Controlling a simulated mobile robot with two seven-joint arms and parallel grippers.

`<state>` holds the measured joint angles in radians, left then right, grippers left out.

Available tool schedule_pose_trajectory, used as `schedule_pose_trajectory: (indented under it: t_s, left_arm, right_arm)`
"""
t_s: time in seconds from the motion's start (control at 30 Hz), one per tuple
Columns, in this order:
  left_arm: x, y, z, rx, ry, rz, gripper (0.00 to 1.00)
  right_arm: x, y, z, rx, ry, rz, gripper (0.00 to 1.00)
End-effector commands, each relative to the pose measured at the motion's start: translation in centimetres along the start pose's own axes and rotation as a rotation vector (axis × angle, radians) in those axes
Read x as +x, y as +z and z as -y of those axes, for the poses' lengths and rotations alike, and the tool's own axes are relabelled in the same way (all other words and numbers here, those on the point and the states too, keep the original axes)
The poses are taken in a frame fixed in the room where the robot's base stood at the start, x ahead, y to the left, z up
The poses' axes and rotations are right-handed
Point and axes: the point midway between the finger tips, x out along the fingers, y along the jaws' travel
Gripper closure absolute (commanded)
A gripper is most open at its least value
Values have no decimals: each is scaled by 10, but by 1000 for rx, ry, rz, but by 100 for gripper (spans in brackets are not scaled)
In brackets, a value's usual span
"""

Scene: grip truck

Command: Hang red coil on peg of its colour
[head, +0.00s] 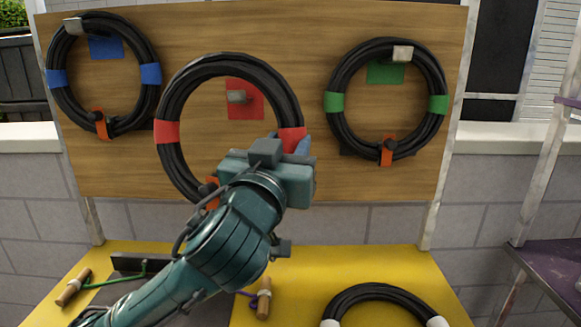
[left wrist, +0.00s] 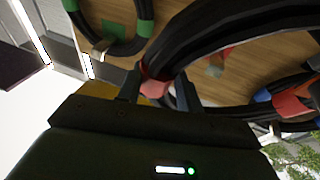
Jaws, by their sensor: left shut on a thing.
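The red coil (head: 171,92) is a black cable ring with red bands, held upright in front of the wooden board. My left gripper (head: 293,143) is shut on it at its right red band; this grip also shows in the left wrist view (left wrist: 160,92). The peg (head: 238,96) on the red square (head: 252,107) shows through the middle of the ring, below its top arc. Whether the ring is around the peg or only in front of it, I cannot tell. My right gripper is not in view.
A blue-banded coil (head: 150,74) hangs at the left and a green-banded coil (head: 334,103) at the right of the board (head: 310,186). A white-banded coil (head: 378,289) lies on the yellow surface (head: 310,262). Wooden-handled items (head: 74,287) lie at the front left.

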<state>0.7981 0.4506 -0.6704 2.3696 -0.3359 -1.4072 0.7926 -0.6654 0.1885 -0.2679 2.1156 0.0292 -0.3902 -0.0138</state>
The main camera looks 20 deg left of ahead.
Motion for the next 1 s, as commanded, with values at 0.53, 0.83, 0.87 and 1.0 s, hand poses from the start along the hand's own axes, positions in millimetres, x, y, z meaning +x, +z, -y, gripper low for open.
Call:
schedule_pose_trajectory:
  t_s: [0.53,0.83,0.87,1.0]
  left_arm:
    - [20,0,7,6,-3,-17,100]
    - [34,4,10,7,-2,-17,100]
    - [36,4,11,7,-2,-18,100]
    - [42,6,12,7,-3,-16,100]
  right_arm:
    - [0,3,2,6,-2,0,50]
    - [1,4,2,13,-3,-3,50]
    - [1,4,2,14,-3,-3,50]
    - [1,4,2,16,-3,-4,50]
